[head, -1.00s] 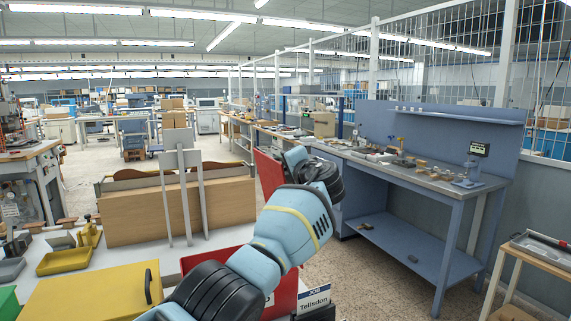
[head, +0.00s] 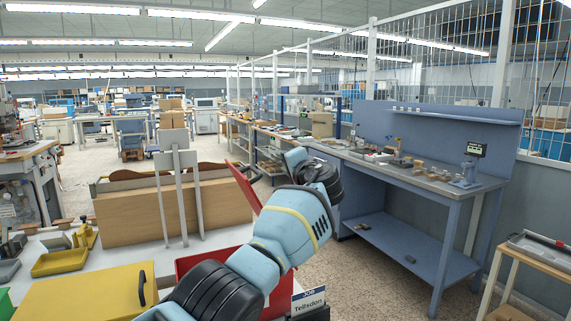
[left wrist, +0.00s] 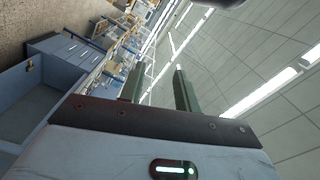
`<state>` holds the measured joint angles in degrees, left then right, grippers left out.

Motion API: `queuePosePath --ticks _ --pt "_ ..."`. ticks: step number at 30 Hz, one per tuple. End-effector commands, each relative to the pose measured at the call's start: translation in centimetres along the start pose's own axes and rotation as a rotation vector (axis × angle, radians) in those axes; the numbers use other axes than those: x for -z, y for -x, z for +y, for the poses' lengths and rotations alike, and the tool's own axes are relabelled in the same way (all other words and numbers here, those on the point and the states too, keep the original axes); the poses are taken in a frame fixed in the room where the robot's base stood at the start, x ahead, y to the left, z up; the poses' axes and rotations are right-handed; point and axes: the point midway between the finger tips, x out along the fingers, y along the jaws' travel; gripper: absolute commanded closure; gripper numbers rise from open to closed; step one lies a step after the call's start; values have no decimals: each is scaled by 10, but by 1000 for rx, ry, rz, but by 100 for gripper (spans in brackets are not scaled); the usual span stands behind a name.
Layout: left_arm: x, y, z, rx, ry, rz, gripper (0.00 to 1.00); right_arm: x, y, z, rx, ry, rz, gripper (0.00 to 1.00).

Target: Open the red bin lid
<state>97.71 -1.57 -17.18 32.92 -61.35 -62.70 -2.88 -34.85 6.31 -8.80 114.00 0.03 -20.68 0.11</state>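The red bin (head: 200,262) stands at the front centre, partly hidden behind my left arm. Its red lid (head: 244,187) stands raised and tilted, seen nearly edge-on, just left of my left wrist. My left arm reaches across the bin from the bottom of the head view, and its fingers are hidden there. In the left wrist view, the two fingers of my left gripper (left wrist: 160,88) are apart with nothing visible between them. Whether the arm touches the lid cannot be told. My right gripper is not in view.
A yellow lid (head: 85,292) with a black handle lies closed to the left. A wooden board (head: 120,218) with grey uprights stands behind. A job card (head: 308,299) is right of the bin. A blue workbench (head: 420,178) stands at right, with open floor before it.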

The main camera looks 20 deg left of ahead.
Motion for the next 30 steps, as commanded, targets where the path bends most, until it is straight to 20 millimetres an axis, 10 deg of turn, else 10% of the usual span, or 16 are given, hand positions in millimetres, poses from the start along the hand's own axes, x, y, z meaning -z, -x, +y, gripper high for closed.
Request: queuePosePath --ticks 30 --pt "0 78 0 0 1 1 67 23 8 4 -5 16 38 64"
